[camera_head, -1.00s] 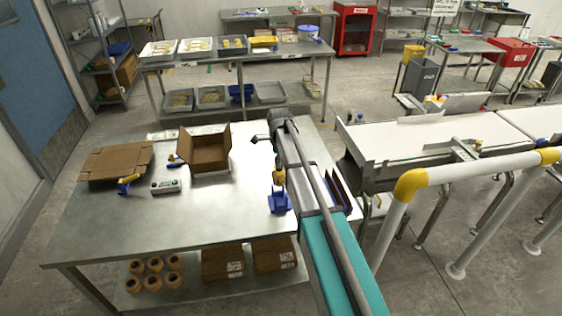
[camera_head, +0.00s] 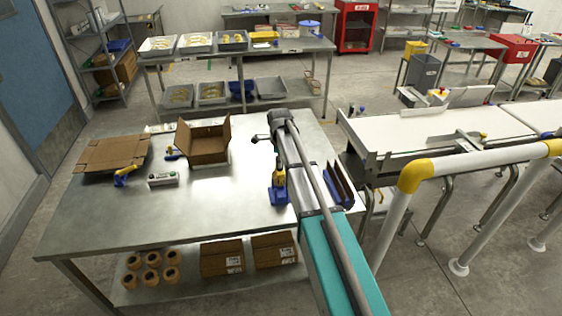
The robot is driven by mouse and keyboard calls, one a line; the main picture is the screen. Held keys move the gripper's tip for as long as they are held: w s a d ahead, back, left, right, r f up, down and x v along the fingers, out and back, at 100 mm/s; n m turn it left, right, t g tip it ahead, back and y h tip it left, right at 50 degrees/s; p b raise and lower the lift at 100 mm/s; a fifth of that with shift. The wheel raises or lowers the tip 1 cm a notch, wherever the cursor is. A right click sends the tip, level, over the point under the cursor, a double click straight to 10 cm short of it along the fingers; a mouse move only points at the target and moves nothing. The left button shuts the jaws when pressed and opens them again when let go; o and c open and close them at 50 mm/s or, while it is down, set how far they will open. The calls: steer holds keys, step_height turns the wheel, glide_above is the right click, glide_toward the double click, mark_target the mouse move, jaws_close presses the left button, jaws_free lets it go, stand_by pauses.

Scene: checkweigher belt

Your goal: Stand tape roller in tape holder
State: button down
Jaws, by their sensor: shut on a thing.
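The yellow tape roller (camera_head: 279,173) is upright near the right side of the steel table, just under the end of my arm. My gripper (camera_head: 278,161) is small and partly hidden by the arm, and is shut on the roller's upper part. The blue tape holder (camera_head: 279,196) stands on the table directly below the roller. The roller's lower end overlaps the holder in this view; I cannot tell whether it is seated in it or just above it.
An open carton (camera_head: 204,142), a flat carton (camera_head: 112,153), a yellow-and-blue tool (camera_head: 125,174) and a small grey box (camera_head: 163,180) lie left on the table. Dark upright dividers (camera_head: 339,185) stand right of my arm, near the belt (camera_head: 430,133). The table's front middle is clear.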

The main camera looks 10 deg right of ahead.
mark_target(280, 173)
steer(key=shift+f+b, duration=3.05)
steer(key=shift+f, duration=0.2)
steer(key=shift+c, duration=1.3)
jaws_free()
